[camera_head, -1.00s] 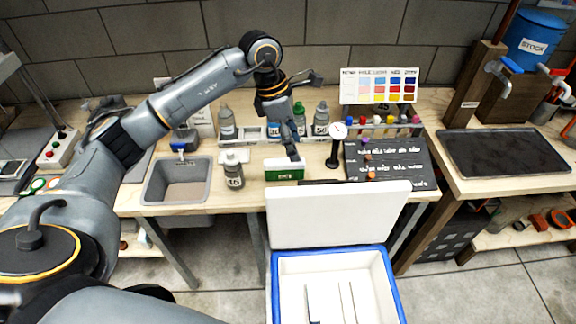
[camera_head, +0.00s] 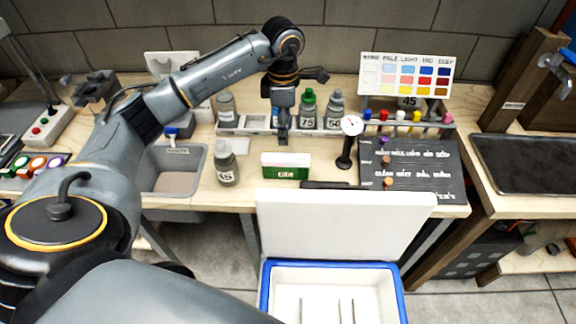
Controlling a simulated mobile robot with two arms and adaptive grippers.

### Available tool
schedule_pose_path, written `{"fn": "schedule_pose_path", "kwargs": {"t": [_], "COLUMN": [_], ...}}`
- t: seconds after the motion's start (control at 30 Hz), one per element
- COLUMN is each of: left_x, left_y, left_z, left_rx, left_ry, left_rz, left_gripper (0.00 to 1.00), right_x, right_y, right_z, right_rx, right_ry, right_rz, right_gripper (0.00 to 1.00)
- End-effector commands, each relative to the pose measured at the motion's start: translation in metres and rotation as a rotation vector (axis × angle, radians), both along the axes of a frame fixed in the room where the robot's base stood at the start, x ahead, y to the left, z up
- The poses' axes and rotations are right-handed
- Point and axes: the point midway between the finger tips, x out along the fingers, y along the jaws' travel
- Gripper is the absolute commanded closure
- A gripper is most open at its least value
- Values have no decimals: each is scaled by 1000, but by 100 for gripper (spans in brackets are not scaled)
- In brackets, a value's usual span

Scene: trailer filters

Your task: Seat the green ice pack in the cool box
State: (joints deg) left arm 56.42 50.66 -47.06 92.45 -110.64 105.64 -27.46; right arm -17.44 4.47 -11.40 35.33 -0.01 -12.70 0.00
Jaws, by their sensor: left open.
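The green ice pack (camera_head: 285,173), a small block with a white top and a labelled green front, lies on the bench near its front edge. The cool box (camera_head: 267,292) stands on the floor in front of the bench. It is white inside with a blue rim, and its white lid (camera_head: 345,226) is raised; thin upright dividers show inside. My left gripper (camera_head: 283,140) points down above and behind the ice pack, apart from it and empty. Its jaws are open, though seen nearly edge-on. My right gripper is not in view.
A grey bottle (camera_head: 227,165) stands left of the ice pack, and a dial gauge (camera_head: 350,140) stands to its right. Several bottles stand in a rack (camera_head: 258,122) behind. A sink (camera_head: 178,170) is at left, a dark sample board (camera_head: 412,170) at right.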

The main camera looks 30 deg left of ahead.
Motion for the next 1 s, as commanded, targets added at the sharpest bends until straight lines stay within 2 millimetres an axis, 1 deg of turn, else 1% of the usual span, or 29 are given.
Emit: {"fn": "schedule_pose_path", "kwargs": {"t": [0.03, 0.1, 0.2, 0.3, 0.47, 0.63, 0.7, 0.83, 1.0], "left_x": [-1, -2, -1, 0, -1, -2, -2, -1, -1], "left_y": [0, -1, -1, -1, -2, -8, -7, -7, -7], "left_z": [-10, -24, -40, -50, -59, -83, -94, -104, -106], "left_rx": [1, 0, -1, 0, -1, -1, -1, -1, 0], "left_ry": [6, 6, 4, 2, 3, 5, 4, 1, 0], "left_rz": [1, 1, 0, 0, -1, 0, 1, 0, 0], "left_gripper": [45, 45, 45, 45, 45, 45, 45, 45, 45], "right_x": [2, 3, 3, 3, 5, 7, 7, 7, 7], "right_y": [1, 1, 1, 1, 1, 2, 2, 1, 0], "right_z": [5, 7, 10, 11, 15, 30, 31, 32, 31], "right_rx": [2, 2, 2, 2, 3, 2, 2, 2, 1], "right_ry": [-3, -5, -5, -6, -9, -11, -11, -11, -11], "right_rz": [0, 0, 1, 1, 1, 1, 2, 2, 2], "right_gripper": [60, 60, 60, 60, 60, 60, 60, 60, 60]}}
